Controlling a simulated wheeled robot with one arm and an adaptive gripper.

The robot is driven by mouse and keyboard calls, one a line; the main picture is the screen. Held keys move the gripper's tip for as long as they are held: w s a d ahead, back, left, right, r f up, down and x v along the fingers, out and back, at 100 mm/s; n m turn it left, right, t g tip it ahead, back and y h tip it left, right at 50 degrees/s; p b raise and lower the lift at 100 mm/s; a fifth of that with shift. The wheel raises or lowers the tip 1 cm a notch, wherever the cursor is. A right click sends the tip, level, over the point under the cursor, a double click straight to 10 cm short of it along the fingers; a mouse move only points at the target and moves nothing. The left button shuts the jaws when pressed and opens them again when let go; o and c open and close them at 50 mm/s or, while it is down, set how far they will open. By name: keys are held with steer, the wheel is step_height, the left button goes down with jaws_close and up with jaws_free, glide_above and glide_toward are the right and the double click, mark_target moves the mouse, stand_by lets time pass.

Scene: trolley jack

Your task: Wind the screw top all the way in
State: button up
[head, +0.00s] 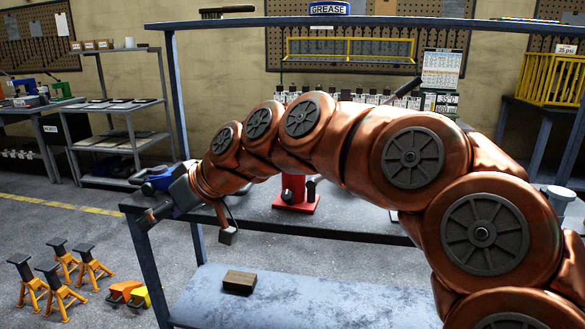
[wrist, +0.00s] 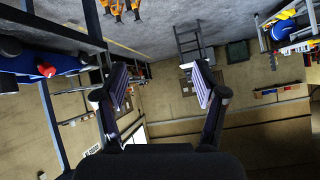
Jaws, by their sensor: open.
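A red jack (head: 296,196) with a square red base stands upright on the bench, behind my arm. My arm hides its upper part, so I cannot see its screw top. A blue jack-like body (head: 157,184) shows at the left end of the bench, partly hidden by my wrist. My gripper (head: 186,228) is open and empty, at the left end of the bench and left of the red jack. In the wrist view my gripper (wrist: 155,80) has its two fingers wide apart with nothing between them. A blue body with a red part (wrist: 38,66) shows left of the fingers.
A brown block (head: 239,282) lies on the bench's lower shelf. Several orange axle stands (head: 58,288) and yellow-orange items (head: 128,294) stand on the floor at left. Grey shelving (head: 120,130) stands behind. A yellow rack (head: 548,78) is at right. The floor left of the bench has free room.

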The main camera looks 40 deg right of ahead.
steer(key=w+d+r+m+t+b, duration=0.15)
steer(key=w+d+t+b, duration=0.3)
steer(key=d, duration=0.55)
steer(key=s+d+m+t+h+b, duration=0.15)
steer(key=d+h+b, duration=0.25)
steer(key=d, duration=1.1)
steer(key=s+d+m+t+h+b, duration=0.1)
steer(key=d+m+t+h+b, duration=0.3)
steer(key=d, duration=1.2)
steer(key=shift+n+g, duration=0.5)
steer(key=shift+n, duration=0.2)
steer(key=w, duration=0.5)
steer(key=shift+w+d, duration=0.3)
steer(key=shift+w, duration=0.75)
steer(key=c, duration=1.2)
